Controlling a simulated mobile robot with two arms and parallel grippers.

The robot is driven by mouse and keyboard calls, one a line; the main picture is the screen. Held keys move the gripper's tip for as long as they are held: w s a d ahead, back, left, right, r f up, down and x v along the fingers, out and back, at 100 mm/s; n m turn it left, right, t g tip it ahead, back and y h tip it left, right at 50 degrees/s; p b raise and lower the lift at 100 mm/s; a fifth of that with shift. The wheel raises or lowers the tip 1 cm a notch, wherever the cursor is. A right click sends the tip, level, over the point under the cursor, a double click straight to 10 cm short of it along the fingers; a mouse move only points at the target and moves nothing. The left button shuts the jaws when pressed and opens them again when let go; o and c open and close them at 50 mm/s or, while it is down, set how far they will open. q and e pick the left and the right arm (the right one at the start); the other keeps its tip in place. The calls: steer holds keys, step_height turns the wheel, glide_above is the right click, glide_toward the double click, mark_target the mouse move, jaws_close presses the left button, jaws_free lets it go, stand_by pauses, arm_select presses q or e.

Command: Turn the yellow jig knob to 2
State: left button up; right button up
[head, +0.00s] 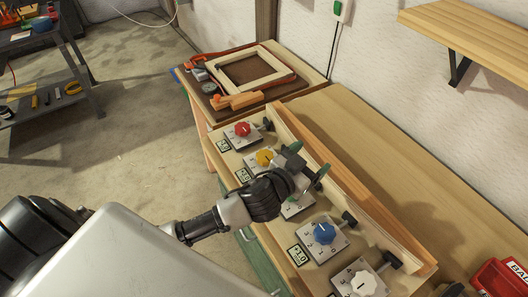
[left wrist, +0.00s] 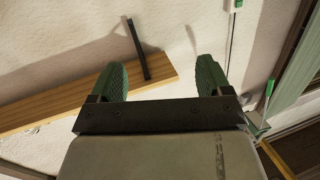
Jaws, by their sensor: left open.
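The yellow jig knob (head: 265,157) sits on a pale plate on the bench, second from the far end of a row of knobs. Part of its plate is hidden by my left gripper, and its setting is too small to read. My left gripper (head: 308,161) is just right of the yellow knob in the head view, apart from it, with its green fingers spread and empty. In the left wrist view the gripper (left wrist: 161,82) is open, with only wall and shelf beyond it. My right gripper is not in view.
A red knob (head: 243,129) stands beyond the yellow one; a blue knob (head: 324,233) and a white knob (head: 361,283) stand nearer. A long wooden rail (head: 350,205) runs behind the row. A wall shelf (head: 480,35) is at upper right. A wooden frame (head: 250,72) lies at the far end.

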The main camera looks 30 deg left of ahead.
arm_select(q)
steer(key=w+d+r+m+g+h, duration=0.2)
steer(key=d+r+m+g+h, duration=0.25)
steer(key=m+h, duration=0.45)
steer(key=m+g+y+p, duration=0.1)
steer(key=g+y, duration=0.9)
steer(key=g, duration=0.1)
glide_toward(264, 155)
steer(key=p+x, duration=0.2)
steer(key=x, duration=0.5)
steer(key=shift+d+f, duration=0.15)
steer(key=shift+f, duration=0.15)
steer(key=shift+x, duration=0.8)
steer(key=shift+t, duration=0.25)
steer(key=shift+c, duration=0.3)
steer(key=c, duration=0.8)
steer(key=shift+c, duration=0.3)
steer(key=shift+m, duration=0.3)
